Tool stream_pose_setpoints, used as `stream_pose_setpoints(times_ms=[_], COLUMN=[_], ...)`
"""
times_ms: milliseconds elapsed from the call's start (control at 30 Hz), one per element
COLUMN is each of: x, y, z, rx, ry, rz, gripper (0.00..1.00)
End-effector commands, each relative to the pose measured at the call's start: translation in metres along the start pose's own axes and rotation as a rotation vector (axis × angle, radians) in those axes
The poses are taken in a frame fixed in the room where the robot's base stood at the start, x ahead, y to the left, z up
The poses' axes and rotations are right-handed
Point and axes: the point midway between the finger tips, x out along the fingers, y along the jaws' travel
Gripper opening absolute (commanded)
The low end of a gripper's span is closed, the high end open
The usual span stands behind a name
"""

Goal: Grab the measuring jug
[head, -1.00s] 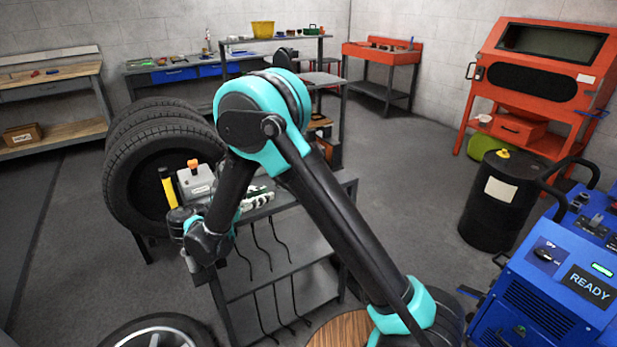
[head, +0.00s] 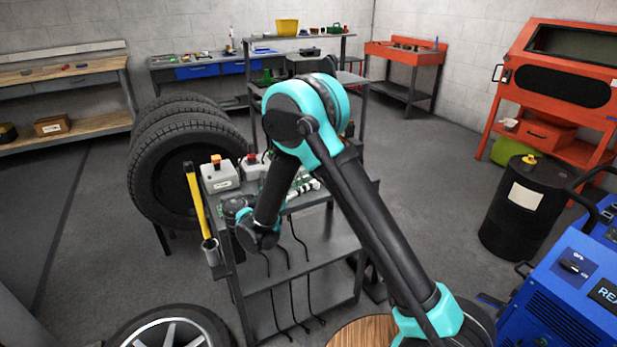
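I cannot make out a measuring jug for certain in the head view. My arm reaches down over the grey cart (head: 310,255), and its wrist (head: 250,222) is at the cart's left end, in front of the grey boxes. My gripper's fingers do not show; the wrist and forearm hide that spot, so I cannot see whether they are open or shut. A yellow tub (head: 287,27) stands on the upper shelf of the back rack, too far to tell its kind. A small pale vessel (head: 510,124) sits on the ledge of the red cabinet, also too small to identify.
A grey box with an orange button (head: 218,173) and a yellow tube (head: 195,190) are on the cart's left side. Tyres (head: 185,150) stand behind it. A black drum (head: 527,212) and a blue machine (head: 560,300) are at right. Open floor lies between.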

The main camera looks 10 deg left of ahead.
Motion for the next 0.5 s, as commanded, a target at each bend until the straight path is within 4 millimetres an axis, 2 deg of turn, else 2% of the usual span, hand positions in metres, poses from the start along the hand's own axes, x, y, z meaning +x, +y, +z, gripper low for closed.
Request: stream_pose_setpoints(times_ms=[267, 500], x=[0.016, 0.050], y=[0.000, 0.001], z=[-0.003, -0.007], rx=[0.000, 0.000], ry=[0.000, 0.000], rz=[-0.002, -0.003], gripper=[0.21, 0.21])
